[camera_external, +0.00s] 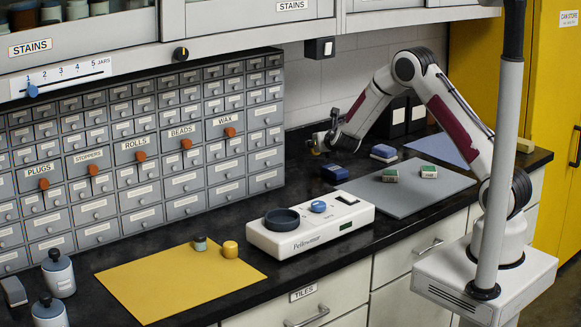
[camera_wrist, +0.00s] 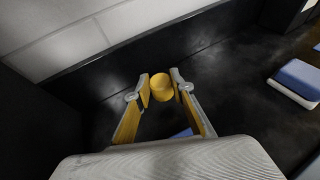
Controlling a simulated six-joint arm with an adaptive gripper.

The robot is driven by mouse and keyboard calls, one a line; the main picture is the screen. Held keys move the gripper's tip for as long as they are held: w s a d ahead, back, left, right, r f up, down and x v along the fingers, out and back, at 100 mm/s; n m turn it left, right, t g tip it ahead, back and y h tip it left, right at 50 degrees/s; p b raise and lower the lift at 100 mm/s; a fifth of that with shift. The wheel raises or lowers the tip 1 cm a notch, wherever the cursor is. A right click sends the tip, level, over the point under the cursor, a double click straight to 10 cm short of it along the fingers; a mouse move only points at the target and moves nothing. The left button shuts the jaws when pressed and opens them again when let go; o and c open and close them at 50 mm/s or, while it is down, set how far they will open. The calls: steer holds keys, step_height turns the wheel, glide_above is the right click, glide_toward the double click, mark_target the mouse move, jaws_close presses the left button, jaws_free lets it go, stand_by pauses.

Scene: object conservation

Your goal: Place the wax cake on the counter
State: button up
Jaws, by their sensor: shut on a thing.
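My gripper (camera_external: 320,143) is at the back of the black counter (camera_external: 300,185), near the tiled wall. In the wrist view my gripper (camera_wrist: 161,88) is shut on a short yellow cylinder, the wax cake (camera_wrist: 161,88), held between the fingertips. In the outside view the held cake is small and mostly hidden by the fingers. It appears to be above the counter, but the exact gap cannot be told. A similar yellow cylinder (camera_external: 230,249) stands on the yellow mat (camera_external: 170,287).
A dark blue block (camera_external: 335,174) lies below my gripper. A blue-and-white block (camera_external: 383,153) is to its right; a grey mat (camera_external: 405,205) carries two green-and-white blocks. A white scale (camera_external: 310,228) stands in front. The drawer cabinet (camera_external: 150,165) is left.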

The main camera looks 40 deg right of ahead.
mark_target(317, 154)
steer(key=shift+f, duration=1.85)
steer(key=shift+f, duration=0.15)
steer(key=o, duration=0.9)
steer(key=shift+r, duration=0.2)
steer(key=shift+s+a, duration=0.1)
steer(key=shift+s, duration=0.1)
steer(key=shift+v, duration=5.8)
